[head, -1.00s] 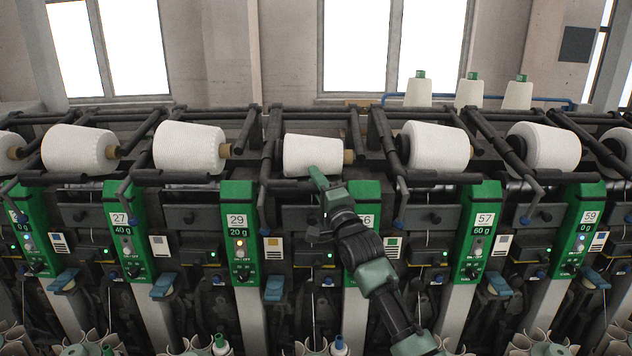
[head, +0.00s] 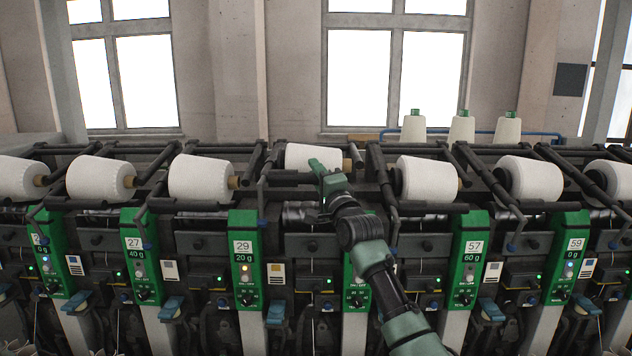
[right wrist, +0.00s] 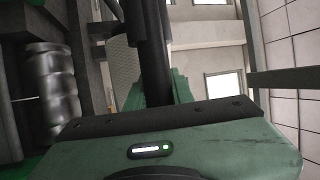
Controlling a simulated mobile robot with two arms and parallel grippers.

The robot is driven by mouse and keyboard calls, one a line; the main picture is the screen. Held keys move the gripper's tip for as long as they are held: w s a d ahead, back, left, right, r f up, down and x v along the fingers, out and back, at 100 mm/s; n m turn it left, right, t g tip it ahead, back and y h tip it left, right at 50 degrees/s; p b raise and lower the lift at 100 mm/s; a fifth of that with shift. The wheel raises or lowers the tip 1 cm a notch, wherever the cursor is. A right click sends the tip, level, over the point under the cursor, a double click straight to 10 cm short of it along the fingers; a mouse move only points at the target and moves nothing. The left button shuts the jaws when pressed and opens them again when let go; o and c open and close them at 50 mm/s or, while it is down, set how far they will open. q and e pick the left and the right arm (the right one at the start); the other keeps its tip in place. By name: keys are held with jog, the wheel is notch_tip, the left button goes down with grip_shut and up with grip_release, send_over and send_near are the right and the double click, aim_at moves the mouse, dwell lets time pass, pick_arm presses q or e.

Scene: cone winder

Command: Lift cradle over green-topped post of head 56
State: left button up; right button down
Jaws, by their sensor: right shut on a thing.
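The cradle (head: 285,179) of head 56 is a dark bar frame with a white yarn cone (head: 300,156) on it. The cone sits higher than its neighbours, and a bare drum (head: 298,214) shows below it. My right gripper (head: 322,172) is shut on the cradle's dark bar, in front of the cone's right part. In the right wrist view the dark bar (right wrist: 155,60) runs up from the green gripper body, and the silver drum (right wrist: 52,90) is at left. The green-topped post (head: 349,290) of head 56 is largely hidden behind my right arm. My left gripper is out of view.
Green posts 29 (head: 244,262) and 57 (head: 469,260) stand on either side. Neighbouring cones (head: 200,178) and (head: 427,178) sit lower in their cradles. Spare cones (head: 461,127) stand at the back right. Space above the machine is open up to the wall.

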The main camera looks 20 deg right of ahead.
jog(key=shift+f, duration=0.3)
jog(key=c, duration=1.3)
grip_release()
jog(key=shift+f, duration=0.1)
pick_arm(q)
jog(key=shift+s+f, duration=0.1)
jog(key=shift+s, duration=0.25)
pick_arm(e)
jog(key=shift+o, duration=0.3)
jog(key=shift+f, duration=0.15)
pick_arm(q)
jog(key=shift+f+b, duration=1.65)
pick_arm(e)
jog(key=v, duration=0.7)
jog(key=shift+s, duration=0.35)
jog(key=shift+d, duration=0.1)
